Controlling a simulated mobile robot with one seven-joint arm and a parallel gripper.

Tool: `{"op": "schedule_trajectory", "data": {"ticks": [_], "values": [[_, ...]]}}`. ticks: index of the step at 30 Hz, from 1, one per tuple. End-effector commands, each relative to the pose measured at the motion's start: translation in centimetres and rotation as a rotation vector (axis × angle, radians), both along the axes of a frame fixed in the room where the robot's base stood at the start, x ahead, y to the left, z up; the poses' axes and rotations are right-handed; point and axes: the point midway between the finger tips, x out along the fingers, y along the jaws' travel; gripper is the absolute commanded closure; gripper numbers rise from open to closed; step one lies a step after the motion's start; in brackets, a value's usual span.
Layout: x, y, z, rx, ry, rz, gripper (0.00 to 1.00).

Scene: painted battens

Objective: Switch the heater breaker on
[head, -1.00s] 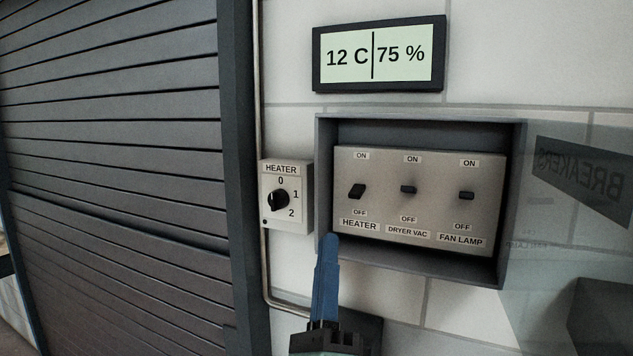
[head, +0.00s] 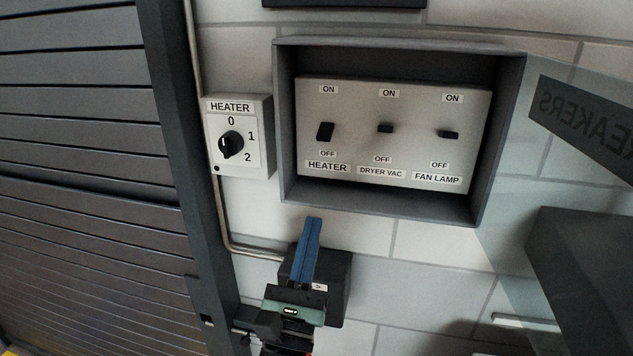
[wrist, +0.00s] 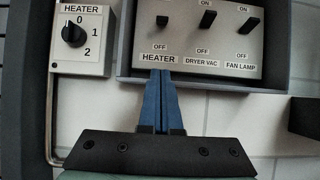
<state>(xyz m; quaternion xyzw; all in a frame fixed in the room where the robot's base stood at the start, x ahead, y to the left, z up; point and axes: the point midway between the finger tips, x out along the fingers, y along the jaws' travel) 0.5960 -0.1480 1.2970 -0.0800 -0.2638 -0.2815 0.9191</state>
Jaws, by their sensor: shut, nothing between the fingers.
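The heater breaker (head: 325,131) is the leftmost black toggle on the metal panel (head: 395,99). It tilts down toward OFF, unlike the other two. It also shows in the wrist view (wrist: 162,20). The dryer vac toggle (head: 385,128) and fan lamp toggle (head: 448,135) tilt up toward ON. My gripper (head: 314,221) is shut and empty, its blue fingers together, below the breaker box. In the wrist view the fingers (wrist: 160,75) point up toward the HEATER label. They appear apart from the toggle.
The grey breaker box (head: 285,120) has a raised rim around the panel. Its clear door (head: 580,110) stands open at the right. A heater knob box (head: 238,135) is to the left, with a pipe (head: 222,220) below it. A dark shutter (head: 90,150) fills the left.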

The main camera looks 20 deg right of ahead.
Motion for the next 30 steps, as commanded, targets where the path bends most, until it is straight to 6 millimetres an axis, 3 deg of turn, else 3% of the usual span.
{"op": "schedule_trajectory", "data": {"ticks": [15, 22, 30], "values": [[6.9, -4.8, 5.9, -0.002, -0.001, -0.003, 1.00], [6.1, -4.1, 8.2, 0.000, 0.000, 0.001, 1.00], [5.7, -3.8, 9.0, -0.001, 0.001, 0.000, 1.00]]}}
